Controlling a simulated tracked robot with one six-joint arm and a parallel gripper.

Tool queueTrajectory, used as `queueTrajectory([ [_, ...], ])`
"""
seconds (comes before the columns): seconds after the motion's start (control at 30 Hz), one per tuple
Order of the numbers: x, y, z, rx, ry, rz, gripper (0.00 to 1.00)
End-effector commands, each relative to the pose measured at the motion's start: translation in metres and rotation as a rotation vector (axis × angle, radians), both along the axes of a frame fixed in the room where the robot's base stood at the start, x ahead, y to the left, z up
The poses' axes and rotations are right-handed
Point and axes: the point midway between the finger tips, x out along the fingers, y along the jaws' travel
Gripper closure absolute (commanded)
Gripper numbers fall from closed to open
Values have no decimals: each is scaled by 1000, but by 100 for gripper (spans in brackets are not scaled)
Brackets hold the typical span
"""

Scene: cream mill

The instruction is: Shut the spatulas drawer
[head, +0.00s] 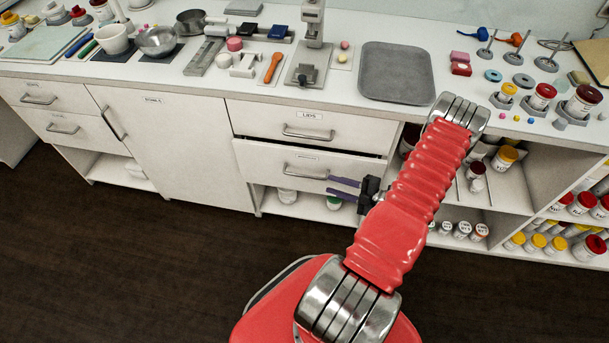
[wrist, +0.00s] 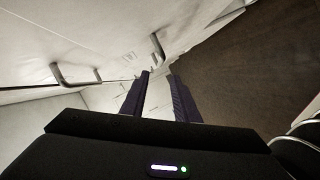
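A white drawer (head: 262,163) with a metal bar handle sits below the drawer labelled LIDS (head: 262,122) in the head view. It stands a little out from the cabinet, with a dark gap along its top edge. Its own label is too small to read, so I cannot confirm it is the spatulas drawer. My gripper (head: 338,186) is near its lower right front, fingers pointing left; I cannot tell whether they touch it. In the wrist view my gripper (wrist: 158,76) has its two purple fingers apart with nothing between them.
The wrist view shows two bar handles, one at left (wrist: 75,76) and one above the fingers (wrist: 157,47). The counter (head: 340,98) holds tools, bowls and a grey tray (head: 397,74). Open shelves with jars (head: 503,158) are at right. The dark floor (head: 130,250) is clear.

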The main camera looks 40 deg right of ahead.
Motion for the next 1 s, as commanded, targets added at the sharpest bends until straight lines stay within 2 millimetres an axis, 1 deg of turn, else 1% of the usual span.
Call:
queueTrajectory([
  [0.17,19,8,-5,1,0,4,72],
  [0.8,100,36,-24,0,1,4,72],
  [1.0,117,41,-27,-1,0,3,72],
])
